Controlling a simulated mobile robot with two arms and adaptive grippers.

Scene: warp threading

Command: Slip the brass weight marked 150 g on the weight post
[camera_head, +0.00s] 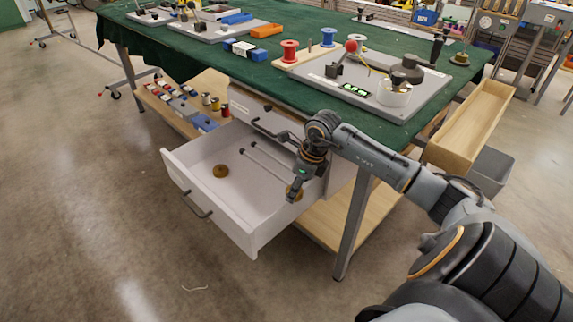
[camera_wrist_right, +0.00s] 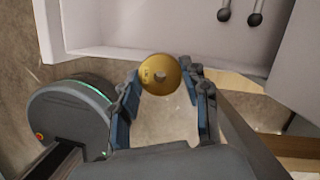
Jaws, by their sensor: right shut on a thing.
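My right gripper (camera_head: 292,194) is shut on a round brass weight (camera_wrist_right: 160,74) with a hole in its middle. It holds the weight by its edges, at the right side of the open drawer. In the head view the held weight (camera_head: 296,191) is partly covered by the fingers. A second brass weight (camera_head: 220,171) lies on the drawer floor. The marks on both weights are too small to read. A thin upright post on a round base (camera_head: 460,58) stands at the table's back right corner; I cannot tell whether it is the weight post. My left gripper is not in view.
The white drawer (camera_head: 180,180) is pulled out below the green-covered table (camera_head: 290,88) and holds two dark-tipped rods (camera_head: 262,163). A grey board (camera_head: 425,105) with a tension device and white cup (camera_head: 394,92) is above.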

